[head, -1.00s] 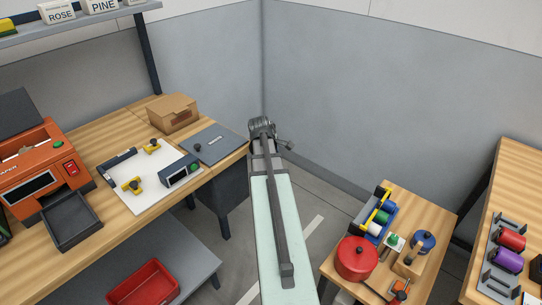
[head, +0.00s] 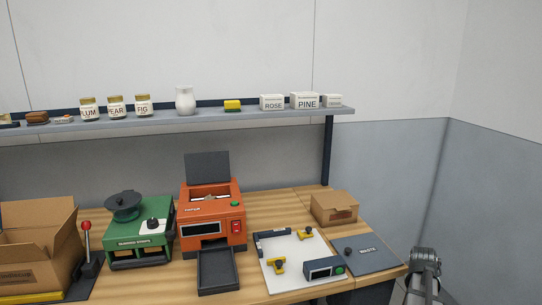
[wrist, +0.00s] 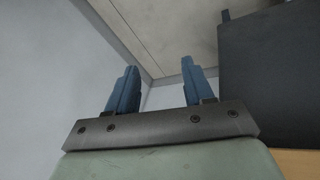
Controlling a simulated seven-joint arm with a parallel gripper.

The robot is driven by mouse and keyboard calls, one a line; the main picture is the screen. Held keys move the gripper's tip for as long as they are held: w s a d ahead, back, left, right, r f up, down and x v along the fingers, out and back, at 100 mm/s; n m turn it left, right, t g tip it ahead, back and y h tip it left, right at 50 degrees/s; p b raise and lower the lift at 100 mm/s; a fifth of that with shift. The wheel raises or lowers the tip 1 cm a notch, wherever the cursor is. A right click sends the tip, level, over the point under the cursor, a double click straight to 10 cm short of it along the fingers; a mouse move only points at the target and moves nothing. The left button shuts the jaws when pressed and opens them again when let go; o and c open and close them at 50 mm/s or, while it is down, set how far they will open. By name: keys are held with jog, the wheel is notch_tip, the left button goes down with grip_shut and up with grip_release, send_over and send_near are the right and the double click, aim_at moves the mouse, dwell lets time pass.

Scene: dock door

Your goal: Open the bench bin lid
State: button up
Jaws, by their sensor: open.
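The bench bin lid is a flat dark grey plate (head: 372,262) with a small black knob at its left and a pale label that seems to read WASTE. It lies flat and closed at the right end of the bench in the head view. The bin body shows as a dark box at the right of the wrist view (wrist: 275,70). My gripper (wrist: 160,75) shows in the wrist view with its two blue fingers apart and nothing between them. It is beside the dark box, apart from it.
My arm shows at the lower right of the head view. Left of the lid are a white board (head: 290,270) with yellow clamps, an orange machine (head: 213,218) and a green machine (head: 140,232). A cardboard box (head: 335,208) stands behind the lid. A shelf (head: 205,121) runs above.

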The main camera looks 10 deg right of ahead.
jog(key=s+a+f+m+g+y, duration=0.15)
jog(key=s+a+f, duration=0.25)
jog(key=a+f, duration=0.85)
jog(key=s+a+f+g+y, duration=0.1)
jog(key=s+a+f+y, duration=0.2)
jog(key=a+f, duration=1)
jog(key=s+a+f+n+g, duration=0.2)
jog(key=s+a+f, duration=0.4)
jog(key=s+a, duration=0.3)
jog(key=s+a+f+n+g, duration=0.3)
jog(key=s+a+f, duration=0.3)
jog(key=s+a, duration=0.4)
jog(key=shift+a, duration=1.2)
jog(key=shift+g+h, duration=0.25)
